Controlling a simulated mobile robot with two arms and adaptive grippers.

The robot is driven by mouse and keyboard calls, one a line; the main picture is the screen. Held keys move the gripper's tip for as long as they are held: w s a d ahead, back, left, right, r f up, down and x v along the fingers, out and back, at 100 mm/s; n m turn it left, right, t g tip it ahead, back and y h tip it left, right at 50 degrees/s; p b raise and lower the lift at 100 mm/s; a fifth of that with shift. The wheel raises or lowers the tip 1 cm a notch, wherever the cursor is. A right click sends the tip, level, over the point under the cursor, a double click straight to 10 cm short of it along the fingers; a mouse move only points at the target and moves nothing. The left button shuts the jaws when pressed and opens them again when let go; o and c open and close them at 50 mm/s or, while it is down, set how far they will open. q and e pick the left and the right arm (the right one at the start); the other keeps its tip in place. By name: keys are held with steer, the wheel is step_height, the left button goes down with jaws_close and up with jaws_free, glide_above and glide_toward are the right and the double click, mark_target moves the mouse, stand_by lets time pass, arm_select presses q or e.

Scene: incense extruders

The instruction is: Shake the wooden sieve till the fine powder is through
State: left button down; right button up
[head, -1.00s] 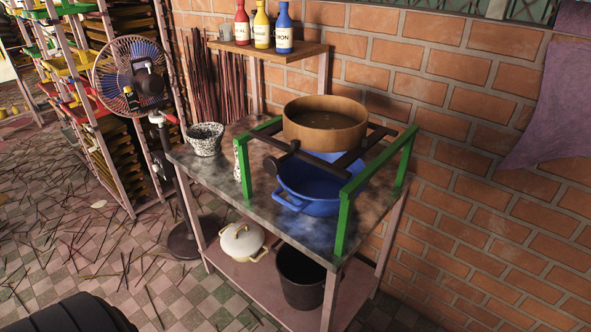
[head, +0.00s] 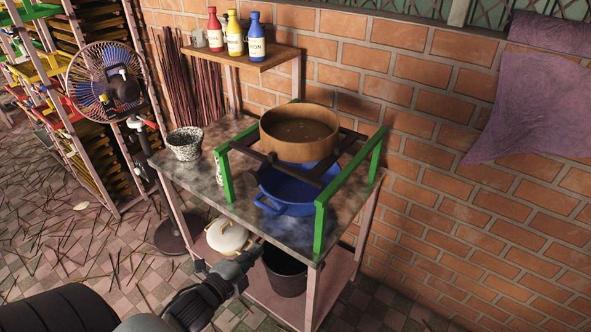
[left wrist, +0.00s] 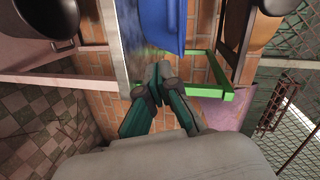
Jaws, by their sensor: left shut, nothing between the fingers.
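The round wooden sieve (head: 298,145) rests on dark rails across the green frame (head: 321,223) on the table, with some brown material inside. A blue basin (head: 290,208) stands beneath it. The sieve shows at the upper right of the left wrist view (left wrist: 257,32), with the basin (left wrist: 160,25) to its left. My left gripper (head: 253,256) is shut and empty, low in front of the table's front edge, well apart from the sieve. Its fingers (left wrist: 158,78) meet in the left wrist view. My right gripper is out of view.
The table top (head: 190,178) carries a speckled pot (head: 185,146). A black bucket (head: 284,277) and a lidded pale pot (head: 228,237) stand on the lower shelf. A fan (head: 105,80) stands left. Bottles (head: 255,36) sit on a wall shelf.

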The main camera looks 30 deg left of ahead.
mark_target(301, 178)
arm_select(q)
step_height(301, 178, up, 14)
steer(key=d+m+t+h, duration=0.1)
steer(key=d+m+t, duration=0.1)
steer(key=m, duration=0.1)
steer(key=shift+d+f+m+p, duration=0.15)
steer(key=shift+f+m+p, duration=0.15)
steer(key=shift+p, duration=0.15)
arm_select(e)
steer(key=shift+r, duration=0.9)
arm_select(q)
steer(key=shift+w, duration=0.2)
steer(key=w+p, duration=0.1)
steer(key=w, duration=0.3)
steer(key=w+p, duration=0.2)
steer(key=w, duration=0.3)
steer(key=w+d+p, duration=0.1)
steer(key=w, duration=0.3)
steer(key=shift+w, duration=0.3)
steer(key=shift+w+d+h, duration=0.1)
steer(key=shift+h, duration=0.2)
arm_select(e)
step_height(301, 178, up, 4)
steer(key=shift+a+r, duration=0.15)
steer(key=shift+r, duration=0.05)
